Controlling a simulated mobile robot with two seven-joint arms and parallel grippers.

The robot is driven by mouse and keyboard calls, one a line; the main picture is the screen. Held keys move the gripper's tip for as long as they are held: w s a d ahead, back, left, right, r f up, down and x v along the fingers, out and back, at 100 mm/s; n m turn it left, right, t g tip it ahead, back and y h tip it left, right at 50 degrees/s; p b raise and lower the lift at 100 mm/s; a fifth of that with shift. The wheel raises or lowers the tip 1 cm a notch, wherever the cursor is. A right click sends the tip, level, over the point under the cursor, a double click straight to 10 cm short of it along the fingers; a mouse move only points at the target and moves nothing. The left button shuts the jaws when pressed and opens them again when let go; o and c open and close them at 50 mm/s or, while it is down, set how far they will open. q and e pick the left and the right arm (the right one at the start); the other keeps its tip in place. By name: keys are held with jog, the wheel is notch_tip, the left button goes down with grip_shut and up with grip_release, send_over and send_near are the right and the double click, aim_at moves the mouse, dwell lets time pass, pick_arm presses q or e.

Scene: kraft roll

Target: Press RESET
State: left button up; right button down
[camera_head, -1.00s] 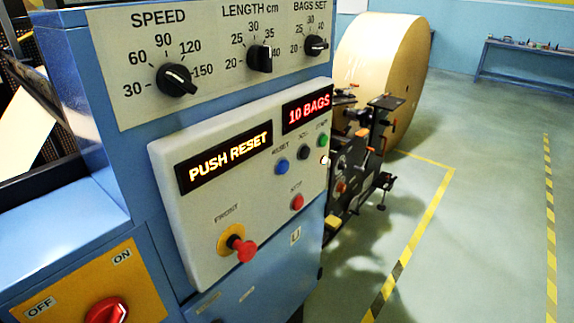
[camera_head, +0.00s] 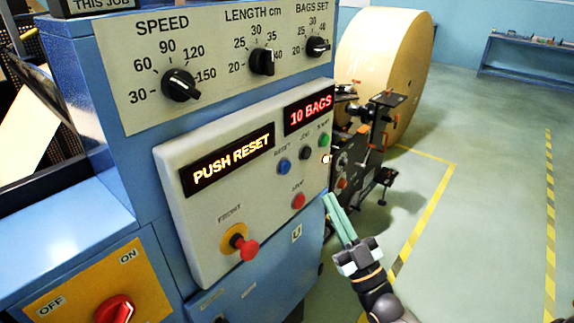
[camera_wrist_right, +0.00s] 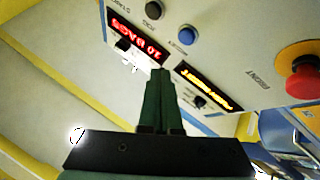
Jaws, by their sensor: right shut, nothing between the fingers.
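The blue RESET button (camera_head: 284,165) is on the pale control panel (camera_head: 215,255), below and between two lit displays. The amber display (camera_head: 227,164) reads PUSH RESET. The red display (camera_head: 309,114) reads 10 BAGS. My right gripper (camera_head: 329,200) is shut and empty, to the lower right of the button and apart from it in the picture. In the right wrist view the blue button (camera_wrist_right: 187,36) shows beyond and slightly right of the shut green fingertips (camera_wrist_right: 160,73). My left gripper is not in view.
Near RESET are a black button (camera_head: 305,153), a green button (camera_head: 323,140) and a red button (camera_head: 298,201). A red mushroom button (camera_head: 249,249) sticks out at the lower panel. Knobs (camera_head: 180,85) sit above. A large kraft roll (camera_head: 380,65) stands behind. The floor at right is clear.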

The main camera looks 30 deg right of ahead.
aim_at(285, 167)
jog(key=shift+s+d+r+t, duration=0.15)
jog(key=shift+d+r+t, duration=0.1)
jog(key=shift+r, duration=0.35)
jog(key=shift+s+d+r+t, duration=0.15)
jog(key=shift+d+r+t, duration=0.1)
jog(key=shift+r, duration=0.35)
jog(key=w+a+b, duration=0.2)
jog(key=w+a, duration=0.1)
jog(key=w, duration=0.5)
jog(key=shift+a, duration=0.25)
jog(key=shift+w, duration=0.2)
dwell(1.0)
jog(key=shift+w+a+b, duration=0.15)
jog(key=shift+w+b, duration=0.15)
